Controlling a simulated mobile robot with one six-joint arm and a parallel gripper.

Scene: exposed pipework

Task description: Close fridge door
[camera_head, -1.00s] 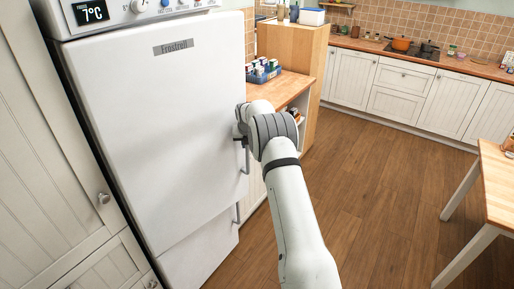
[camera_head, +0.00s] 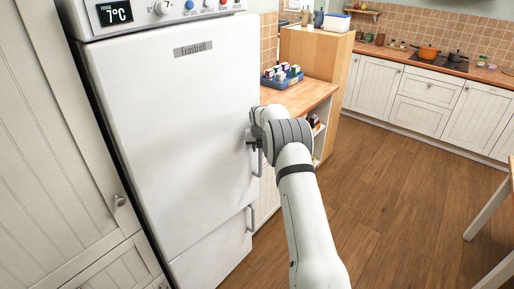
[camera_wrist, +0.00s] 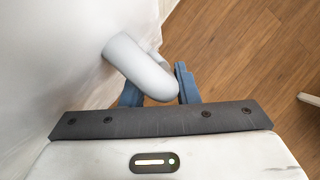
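The white fridge door (camera_head: 175,130), with a "Frostrell" badge, fills the left-middle of the head view. It looks flush or nearly flush with the fridge; any small gap cannot be made out. Its grey handle (camera_head: 257,160) is at the door's right edge, partly hidden by my wrist. My gripper is at this handle, its fingers hidden in the head view. In the wrist view, the two blue fingers of my gripper (camera_wrist: 160,92) are on either side of the rounded handle (camera_wrist: 140,66), which fills the space between them. The door surface (camera_wrist: 50,60) is close on the left.
A control panel (camera_head: 165,12) reading 7°C tops the fridge. A lower door handle (camera_head: 250,218) is below. A panelled cabinet (camera_head: 70,150) stands left. A counter with a blue crate (camera_head: 283,78) is behind my arm. Open wooden floor (camera_head: 385,200) and a table leg (camera_head: 487,205) are right.

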